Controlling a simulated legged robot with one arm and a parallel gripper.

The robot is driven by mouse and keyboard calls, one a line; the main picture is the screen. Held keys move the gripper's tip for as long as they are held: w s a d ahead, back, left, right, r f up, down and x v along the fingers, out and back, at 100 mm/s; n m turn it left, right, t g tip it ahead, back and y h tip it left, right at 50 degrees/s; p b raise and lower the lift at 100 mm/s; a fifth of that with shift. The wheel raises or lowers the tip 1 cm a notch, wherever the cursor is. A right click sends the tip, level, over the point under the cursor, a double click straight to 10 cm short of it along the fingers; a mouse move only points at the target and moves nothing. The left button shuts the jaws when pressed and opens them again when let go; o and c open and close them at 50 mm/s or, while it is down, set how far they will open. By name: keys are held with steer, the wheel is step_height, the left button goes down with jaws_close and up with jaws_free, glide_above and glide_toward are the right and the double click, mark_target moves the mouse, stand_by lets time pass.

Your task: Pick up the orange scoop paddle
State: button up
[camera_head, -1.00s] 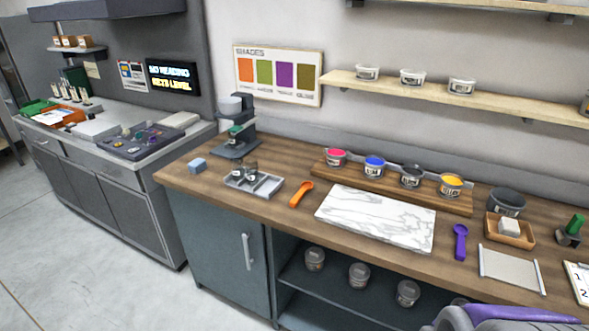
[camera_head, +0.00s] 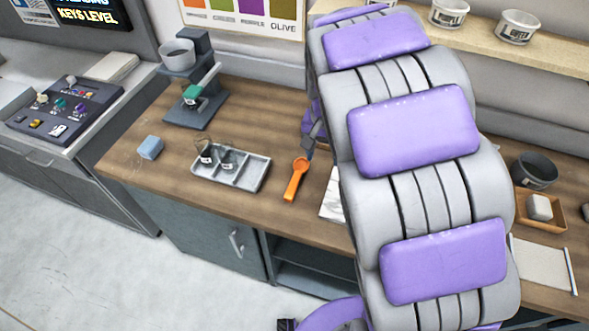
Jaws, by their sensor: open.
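The orange scoop paddle (camera_head: 295,180) lies on the wooden worktop, its round bowl end toward the back and its handle toward the front edge. My gripper (camera_head: 312,142) shows only in part at the left edge of my large grey and purple arm, just above and to the right of the scoop's bowl end in the picture. It is open, and the scoop lies free on the worktop. Most of my gripper is hidden behind my arm.
A grey compartment tray (camera_head: 231,167) with small jars sits left of the scoop. A blue block (camera_head: 150,147) and a dark stand machine (camera_head: 189,85) are farther left. The white marble slab (camera_head: 331,205) is mostly hidden by my arm. A wooden tray (camera_head: 556,216) is at the right.

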steer(key=w+a+f+p, duration=0.1)
steer(key=w+a, duration=0.1)
steer(key=w, duration=0.3)
steer(key=b, duration=0.1)
glide_above(295, 177)
step_height(295, 177, down, 14)
steer(key=shift+s+f, duration=0.1)
steer(key=shift+s, duration=0.05)
steer(key=shift+a+f, duration=0.15)
steer(key=f+b, duration=0.1)
steer(key=f, duration=0.1)
steer(key=d+f+b, duration=0.1)
steer(key=f, duration=0.2)
steer(key=shift+r, duration=0.1)
steer(key=shift+a, duration=0.15)
steer(key=shift+c, duration=0.2)
steer(key=shift+a, duration=0.15)
steer(key=shift+c, duration=1.4)
jaws_close()
